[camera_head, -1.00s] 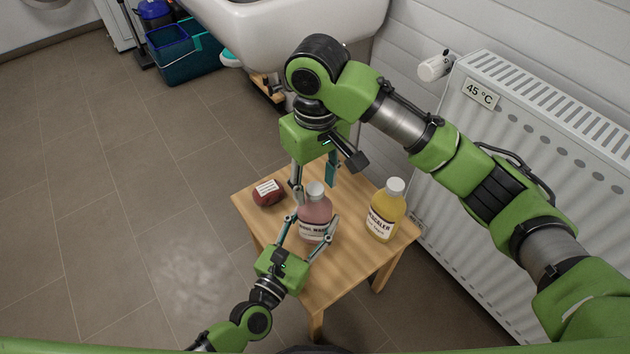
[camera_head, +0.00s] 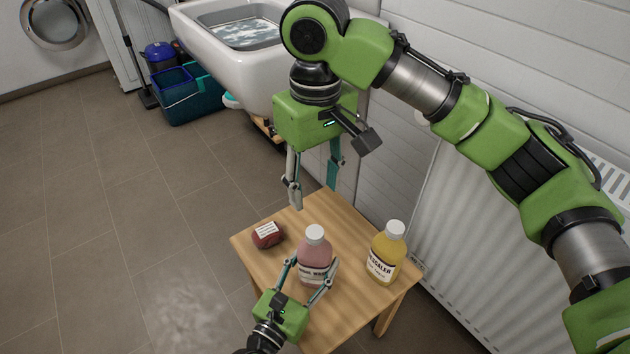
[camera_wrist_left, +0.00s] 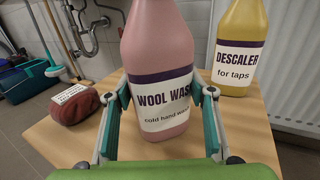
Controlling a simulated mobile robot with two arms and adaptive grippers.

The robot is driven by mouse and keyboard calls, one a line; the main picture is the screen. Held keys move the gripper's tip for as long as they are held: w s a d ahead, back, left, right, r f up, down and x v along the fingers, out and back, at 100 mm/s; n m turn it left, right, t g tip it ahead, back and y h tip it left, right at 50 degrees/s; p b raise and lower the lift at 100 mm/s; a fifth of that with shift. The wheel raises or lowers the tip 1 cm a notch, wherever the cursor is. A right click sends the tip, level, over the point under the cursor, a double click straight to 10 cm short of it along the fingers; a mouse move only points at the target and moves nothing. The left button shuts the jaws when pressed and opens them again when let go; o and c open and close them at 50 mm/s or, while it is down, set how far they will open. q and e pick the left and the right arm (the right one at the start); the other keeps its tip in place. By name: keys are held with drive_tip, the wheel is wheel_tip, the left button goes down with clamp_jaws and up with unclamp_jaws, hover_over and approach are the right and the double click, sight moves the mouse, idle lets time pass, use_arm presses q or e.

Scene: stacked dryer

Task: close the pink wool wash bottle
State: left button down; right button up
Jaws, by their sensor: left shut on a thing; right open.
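The pink wool wash bottle (camera_head: 314,262) stands upright on the small wooden table, with a white cap (camera_head: 315,234) on its top. My left gripper (camera_head: 308,278) is shut on the bottle's body from the front, one finger on each side. The left wrist view shows the bottle (camera_wrist_left: 158,50) between the two fingers, its label facing me; its top is out of that view. My right gripper (camera_head: 313,192) is open and empty, pointing down above and behind the bottle, clear of the cap.
A yellow descaler bottle (camera_head: 386,256) stands to the right on the table (camera_head: 345,310). A dark red labelled item (camera_head: 267,235) lies at the left. A white sink (camera_head: 225,60) is behind, and a radiator (camera_head: 490,250) is at the right.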

use_arm(q)
drive_tip(key=c, duration=0.9)
unclamp_jaws()
drive_tip(key=shift+s, duration=0.1)
drive_tip(key=v, duration=1.2)
drive_tip(key=shift+a, duration=0.1)
drive_tip(key=shift+f, duration=0.1)
